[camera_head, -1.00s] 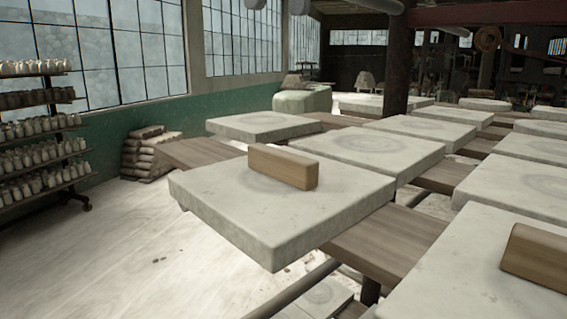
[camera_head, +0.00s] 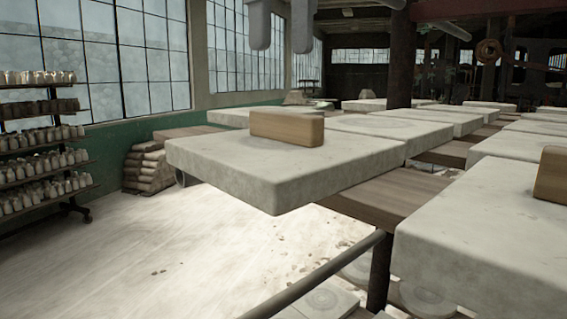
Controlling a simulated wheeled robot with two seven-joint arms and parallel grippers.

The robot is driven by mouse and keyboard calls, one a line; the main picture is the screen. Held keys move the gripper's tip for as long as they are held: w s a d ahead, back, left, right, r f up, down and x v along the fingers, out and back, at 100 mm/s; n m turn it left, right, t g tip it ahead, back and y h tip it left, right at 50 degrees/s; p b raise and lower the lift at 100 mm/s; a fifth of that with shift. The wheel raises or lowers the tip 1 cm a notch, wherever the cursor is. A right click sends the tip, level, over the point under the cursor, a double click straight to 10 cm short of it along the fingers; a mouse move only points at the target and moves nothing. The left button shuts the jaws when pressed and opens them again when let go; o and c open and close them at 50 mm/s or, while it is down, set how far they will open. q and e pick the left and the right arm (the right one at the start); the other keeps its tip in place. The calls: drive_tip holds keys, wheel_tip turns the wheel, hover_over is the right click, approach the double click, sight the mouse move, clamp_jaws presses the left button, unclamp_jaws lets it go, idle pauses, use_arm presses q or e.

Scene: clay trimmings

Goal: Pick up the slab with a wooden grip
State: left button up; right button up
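A pale grey square slab (camera_head: 225,165) lies at the near left of a low rack, with a wooden block grip (camera_head: 287,129) standing on its top. Another slab (camera_head: 480,240) with a wooden grip (camera_head: 553,175) is at the right edge, partly cut off. My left gripper (camera_head: 281,48) hangs in from the top edge, above the left slab's grip in the picture. Its two grey fingers are apart with nothing between them. My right gripper is not in view.
More slabs (camera_head: 395,128) without visible grips fill the rack behind. Brown planks (camera_head: 390,195) and a dark pipe rail (camera_head: 320,275) support the near side. A shelf of pots (camera_head: 40,160) and stacked sacks (camera_head: 147,168) stand left.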

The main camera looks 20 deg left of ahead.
sight(283, 113)
use_arm(q)
drive_tip(key=shift+f+b, duration=1)
drive_tip(key=shift+f, duration=1)
drive_tip(key=shift+s, duration=0.1)
drive_tip(key=shift+s+f+b, duration=0.1)
drive_tip(key=shift+f+b, duration=0.35)
drive_tip(key=shift+f, duration=0.15)
drive_tip(key=shift+s+d+f+b, duration=0.15)
drive_tip(key=shift+f+b, duration=0.75)
drive_tip(key=shift+f, duration=1.1)
drive_tip(key=shift+c, duration=0.4)
drive_tip(key=shift+r, duration=0.1)
clamp_jaws()
